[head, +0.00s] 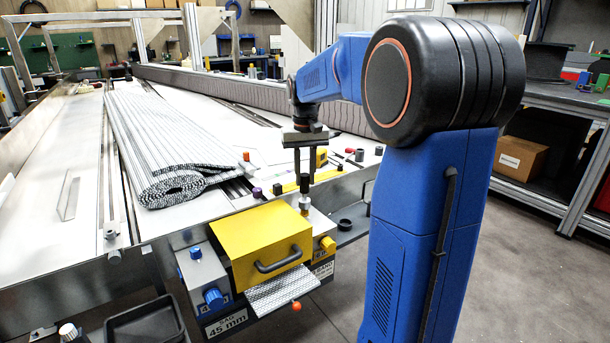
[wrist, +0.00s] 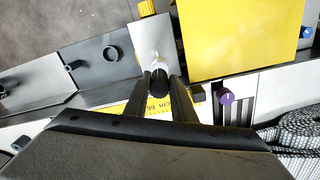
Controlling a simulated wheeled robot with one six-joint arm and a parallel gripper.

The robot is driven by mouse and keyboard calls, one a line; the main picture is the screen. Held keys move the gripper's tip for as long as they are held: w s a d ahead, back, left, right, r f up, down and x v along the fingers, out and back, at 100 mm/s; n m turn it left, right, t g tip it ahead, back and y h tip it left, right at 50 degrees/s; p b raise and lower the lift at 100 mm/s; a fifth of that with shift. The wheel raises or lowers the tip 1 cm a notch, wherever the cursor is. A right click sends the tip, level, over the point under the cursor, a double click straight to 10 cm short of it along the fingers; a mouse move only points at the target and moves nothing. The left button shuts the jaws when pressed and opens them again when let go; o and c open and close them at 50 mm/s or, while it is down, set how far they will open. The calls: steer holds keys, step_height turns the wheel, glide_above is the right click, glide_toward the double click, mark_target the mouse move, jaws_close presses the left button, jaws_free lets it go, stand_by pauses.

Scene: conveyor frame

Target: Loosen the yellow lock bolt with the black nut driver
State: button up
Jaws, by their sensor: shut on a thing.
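My gripper (head: 304,180) points down over the near rail of the conveyor frame and is shut on the black nut driver (head: 305,184). The driver stands upright, with a pale lower part below its black handle. In the wrist view the black driver top (wrist: 160,82) lies between my two fingers (wrist: 161,90). I cannot tell whether the driver's lower end still touches the plate under it. The yellow lock bolt (head: 327,245) sticks out at the right of the yellow cover, below and right of the driver. It also shows at the top of the wrist view (wrist: 147,7).
The yellow cover (head: 262,236) with a dark handle stands close left of the driver. A grey box with blue knobs (head: 203,278) is further left. A dark shelf with a black ring (head: 345,224) is at the right. A rolled belt (head: 160,150) lies on the conveyor.

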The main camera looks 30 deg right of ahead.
steer(key=shift+f, duration=1.15)
steer(key=n, duration=0.5)
steer(key=shift+d, duration=0.2)
steer(key=n, duration=0.5)
steer(key=shift+d, duration=0.1)
steer(key=shift+r, duration=2.65)
